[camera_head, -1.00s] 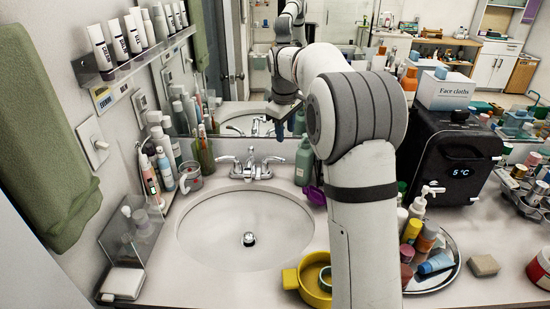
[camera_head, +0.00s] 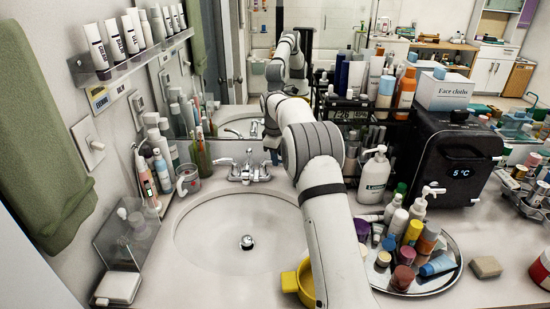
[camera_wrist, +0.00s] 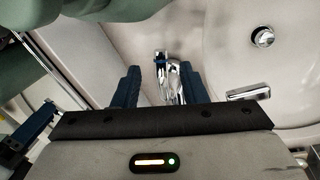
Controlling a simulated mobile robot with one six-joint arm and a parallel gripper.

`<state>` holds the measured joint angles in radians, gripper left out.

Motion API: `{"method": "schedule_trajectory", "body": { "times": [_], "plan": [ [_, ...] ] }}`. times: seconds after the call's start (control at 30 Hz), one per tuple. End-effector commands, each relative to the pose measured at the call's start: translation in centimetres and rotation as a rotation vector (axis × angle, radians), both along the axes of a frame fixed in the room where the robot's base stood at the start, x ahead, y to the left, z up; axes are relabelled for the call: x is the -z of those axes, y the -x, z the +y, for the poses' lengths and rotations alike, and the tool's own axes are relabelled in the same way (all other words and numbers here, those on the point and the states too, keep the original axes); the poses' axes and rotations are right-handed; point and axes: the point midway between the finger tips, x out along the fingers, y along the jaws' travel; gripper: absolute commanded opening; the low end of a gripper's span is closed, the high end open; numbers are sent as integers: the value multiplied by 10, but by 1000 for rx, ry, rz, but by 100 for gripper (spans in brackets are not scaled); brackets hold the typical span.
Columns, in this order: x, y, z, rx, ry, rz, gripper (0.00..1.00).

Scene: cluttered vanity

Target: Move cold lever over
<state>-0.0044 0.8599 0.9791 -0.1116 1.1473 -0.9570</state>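The chrome faucet (camera_head: 248,170) stands behind the sink basin, with a lever on each side of its spout. In the wrist view the lever (camera_wrist: 165,78) on the head view's right side, which bears a blue mark, lies between my fingers. The spout (camera_wrist: 248,92) is to its right. My gripper (camera_wrist: 160,88) is open, with its two dark blue fingers apart. The lever is closer to the right finger; I cannot tell whether they touch. In the head view my arm hides most of the gripper and part of the right lever.
The basin (camera_head: 205,232) has a drain (camera_wrist: 263,37). A green object (camera_wrist: 90,8) is close at the wrist view's upper left. A yellow pot (camera_head: 291,281) is partly behind my arm. A white pump bottle (camera_head: 374,174) and a crowded tray (camera_head: 452,284) stand right. Toiletries (camera_head: 160,160) stand left.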

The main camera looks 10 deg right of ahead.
Motion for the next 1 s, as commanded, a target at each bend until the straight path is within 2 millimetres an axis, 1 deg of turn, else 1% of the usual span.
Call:
{"method": "schedule_trajectory", "body": {
  "times": [0.1,0.17,0.43,0.9,1.0],
  "plan": [
    [10,-1,-1,1,1,0,39],
    [12,-2,-2,1,0,0,39],
    [13,-2,-2,1,0,0,38],
    [13,-2,-2,2,-1,-2,0],
    [13,-2,-3,2,0,-2,0]
  ]
}}
